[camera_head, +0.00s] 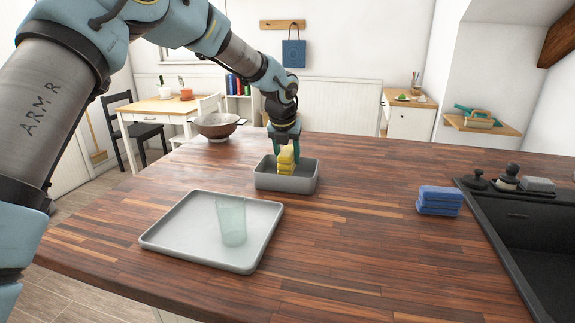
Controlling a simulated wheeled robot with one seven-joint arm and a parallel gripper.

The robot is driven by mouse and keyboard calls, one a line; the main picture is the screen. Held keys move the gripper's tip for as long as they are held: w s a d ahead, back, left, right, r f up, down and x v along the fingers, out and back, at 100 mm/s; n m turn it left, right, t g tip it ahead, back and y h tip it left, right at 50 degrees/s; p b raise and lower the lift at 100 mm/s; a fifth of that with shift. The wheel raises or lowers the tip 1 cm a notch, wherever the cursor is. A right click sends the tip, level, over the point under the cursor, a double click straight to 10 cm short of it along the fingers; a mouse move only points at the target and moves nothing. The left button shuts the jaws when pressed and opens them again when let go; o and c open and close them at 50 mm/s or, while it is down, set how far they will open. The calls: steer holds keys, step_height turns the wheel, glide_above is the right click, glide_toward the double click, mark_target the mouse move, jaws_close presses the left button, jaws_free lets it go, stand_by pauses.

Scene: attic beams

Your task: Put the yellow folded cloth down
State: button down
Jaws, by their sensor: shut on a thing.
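The yellow folded cloth (286,160) is at the grey bin (288,185) on the wooden counter. My gripper (285,150) points down over the bin and is shut on the yellow cloth. The cloth's lower part is at about the height of the bin's rim and overlaps its opening in the picture. Whether the cloth touches the bin's floor is hidden by the front wall.
A grey tray (190,245) with a clear greenish cup (231,222) stands at the front left. A brown bowl (217,126) is at the back left. A blue folded cloth (438,200) lies near the black sink (530,240). The counter's middle right is clear.

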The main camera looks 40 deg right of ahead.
steer(key=shift+f, duration=1.45)
steer(key=shift+f, duration=0.1)
steer(key=shift+c, duration=1.4)
jaws_free()
steer(key=b+v, duration=0.1)
steer(key=v, duration=1.1)
